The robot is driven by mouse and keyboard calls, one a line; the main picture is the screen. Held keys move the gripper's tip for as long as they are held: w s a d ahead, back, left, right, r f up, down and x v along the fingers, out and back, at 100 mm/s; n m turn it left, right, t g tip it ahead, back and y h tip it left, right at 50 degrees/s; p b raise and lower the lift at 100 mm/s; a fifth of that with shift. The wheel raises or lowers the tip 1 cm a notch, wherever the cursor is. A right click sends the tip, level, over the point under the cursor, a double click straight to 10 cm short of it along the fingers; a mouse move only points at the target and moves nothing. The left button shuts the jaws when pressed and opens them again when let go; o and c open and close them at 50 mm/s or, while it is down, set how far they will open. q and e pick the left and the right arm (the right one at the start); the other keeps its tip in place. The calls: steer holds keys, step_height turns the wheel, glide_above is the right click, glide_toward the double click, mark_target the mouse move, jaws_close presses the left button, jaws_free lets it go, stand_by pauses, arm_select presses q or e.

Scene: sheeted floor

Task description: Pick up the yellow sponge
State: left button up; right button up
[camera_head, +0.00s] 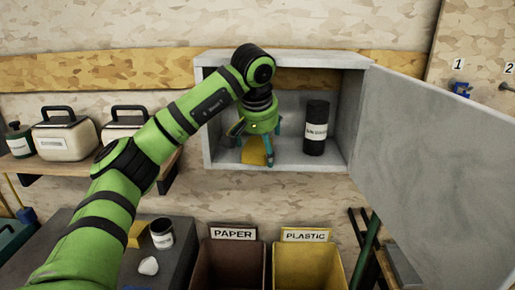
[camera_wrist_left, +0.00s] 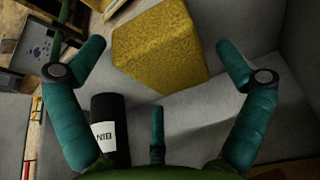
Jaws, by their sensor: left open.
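The yellow sponge (camera_head: 253,152) stands in the left part of the open grey wall cabinet (camera_head: 221,57), partly hidden by my gripper in the head view. My left gripper (camera_head: 260,138) is inside the cabinet in front of the sponge, with teal fingers pointing at it. In the left wrist view, the rough yellow sponge (camera_wrist_left: 158,48) shows beyond and between the spread fingers of the open left gripper (camera_wrist_left: 160,75). A gap shows on both sides, and nothing is held. My right gripper is out of view.
A black labelled canister (camera_head: 316,128) stands right of the sponge, close to the fingers. The cabinet door (camera_head: 440,165) is swung open to the right. A shelf with labelled boxes (camera_head: 65,135) is at left. PAPER (camera_head: 232,262) and PLASTIC (camera_head: 306,265) bins stand below.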

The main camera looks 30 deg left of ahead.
mark_target(258, 159)
arm_select(q)
steer(key=shift+s, duration=0.1)
steer(key=shift+c, duration=0.8)
steer(key=shift+d, duration=0.1)
steer(key=c, duration=1)
steer(key=shift+r, duration=0.15)
steer(key=shift+r+b, duration=0.45)
steer(key=shift+r, duration=0.15)
steer(key=s+b, duration=0.1)
steer(key=s+d+b, duration=0.1)
steer(key=s, duration=0.1)
steer(key=s+b, duration=0.1)
steer(key=shift+s+d+f, duration=0.3)
steer(key=shift+s+d, duration=0.05)
steer(key=s+d+b, duration=0.1)
steer(key=s+d, duration=0.3)
steer(key=s, duration=0.8)
steer(key=shift+d+r, duration=0.35)
